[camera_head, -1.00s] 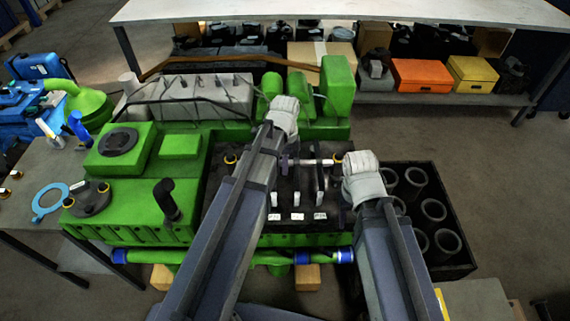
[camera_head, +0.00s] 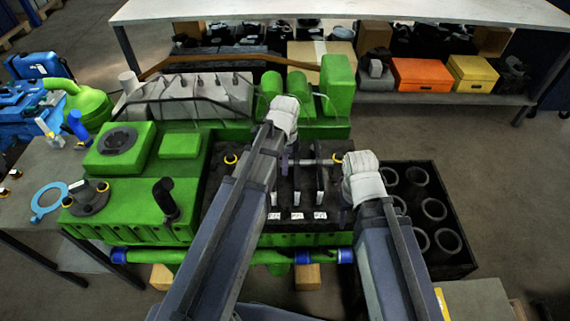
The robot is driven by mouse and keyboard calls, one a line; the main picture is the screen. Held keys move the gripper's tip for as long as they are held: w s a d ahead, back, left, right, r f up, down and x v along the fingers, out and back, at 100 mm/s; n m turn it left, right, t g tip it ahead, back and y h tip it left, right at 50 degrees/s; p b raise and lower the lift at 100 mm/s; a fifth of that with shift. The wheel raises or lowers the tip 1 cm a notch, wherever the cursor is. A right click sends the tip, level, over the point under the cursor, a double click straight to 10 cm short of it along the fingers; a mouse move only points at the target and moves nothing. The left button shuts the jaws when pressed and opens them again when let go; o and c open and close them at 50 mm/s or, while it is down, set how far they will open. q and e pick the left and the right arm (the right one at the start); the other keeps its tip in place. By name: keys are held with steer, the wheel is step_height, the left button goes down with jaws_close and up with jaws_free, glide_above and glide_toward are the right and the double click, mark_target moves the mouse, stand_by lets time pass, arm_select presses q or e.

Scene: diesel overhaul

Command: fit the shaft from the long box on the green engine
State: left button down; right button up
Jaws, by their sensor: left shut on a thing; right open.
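The green engine (camera_head: 190,218) stands in the middle, with a dark open bay on its right part. The shaft (camera_head: 318,162), a thin grey bar, lies crosswise over this bay, between yellow rings at the bay's left and right. My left arm covers part of it. My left gripper (camera_head: 284,161) is shut on the shaft near its middle; its fingers are mostly hidden by my arm. My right gripper (camera_head: 346,212) is open and empty at the bay's right edge, its fingers largely hidden under the wrist. I cannot make out the long box.
A black crate (camera_head: 462,262) with several grey rings stands right of the engine. White-labelled upright dark plates (camera_head: 297,190) stand in the bay. A blue-ended green pipe (camera_head: 190,257) runs along the engine's front. A shelf table (camera_head: 440,12) with orange and yellow boxes is behind.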

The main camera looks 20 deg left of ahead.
arm_select(q)
steer(key=shift+f+b, duration=0.6)
steer(key=shift+f, duration=0.05)
stand_by(0.6)
steer(key=c, duration=0.6)
jaws_free()
step_height(320, 180, up, 8)
steer(key=p, duration=0.8)
